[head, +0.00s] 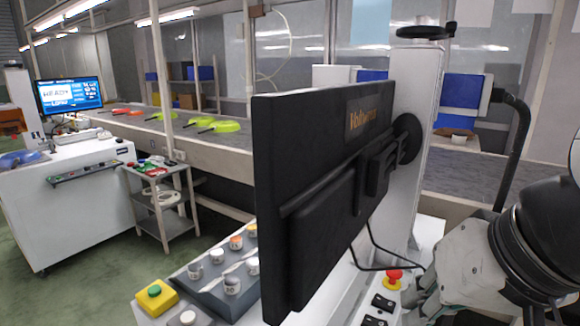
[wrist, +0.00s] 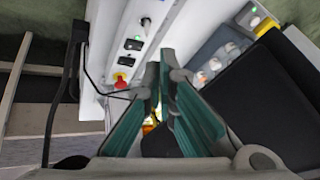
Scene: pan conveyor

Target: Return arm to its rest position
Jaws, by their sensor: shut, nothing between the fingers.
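My gripper (wrist: 158,85) shows in the wrist view with its two teal-padded fingers shut and nothing between them. It is over the white machine cabinet, close to the black monitor. The black monitor (head: 310,190) is seen from behind in the middle of the head view. It also fills the right of the wrist view (wrist: 262,105).
A red emergency button (head: 393,279) and a sloped panel of knobs (head: 222,270) are near the monitor. A yellow box with a green button (head: 155,296) stands left. Green pans (head: 226,126) lie on the conveyor behind. A black bent pipe (head: 519,150) rises near my arm.

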